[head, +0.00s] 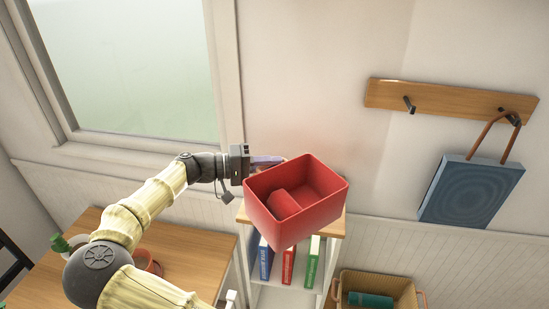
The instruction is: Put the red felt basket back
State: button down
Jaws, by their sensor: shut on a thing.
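The red felt basket (283,222) is an open box, held up in the middle of the head view and tilted, so that I see into it. A red rounded thing (282,204) lies inside. My gripper (269,162) comes from the left and is shut on the basket's far left rim; the fingertips are partly hidden by the basket. The basket appears in front of or over the wooden top of a white shelf unit (329,228). It hides most of that top, and I cannot tell how far above it the basket is.
Several upright books (288,265) stand in the shelf unit. A wicker basket (405,293) holding a teal thing (370,300) is at the lower right. A blue bag (470,192) hangs from a wooden hook rail (440,99). A wooden table (196,258) with cups stands at left.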

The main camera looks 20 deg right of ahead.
aim_at(263, 184)
jog(key=s+a, duration=0.1)
jog(key=s, duration=0.1)
jog(key=s+a+b, duration=0.1)
jog(key=s+a, duration=0.1)
jog(key=s+a+b, duration=0.1)
jog(key=s, duration=0.1)
jog(key=shift+s+a, duration=0.2)
jog(key=shift+s, duration=0.1)
jog(key=shift+w, duration=0.15)
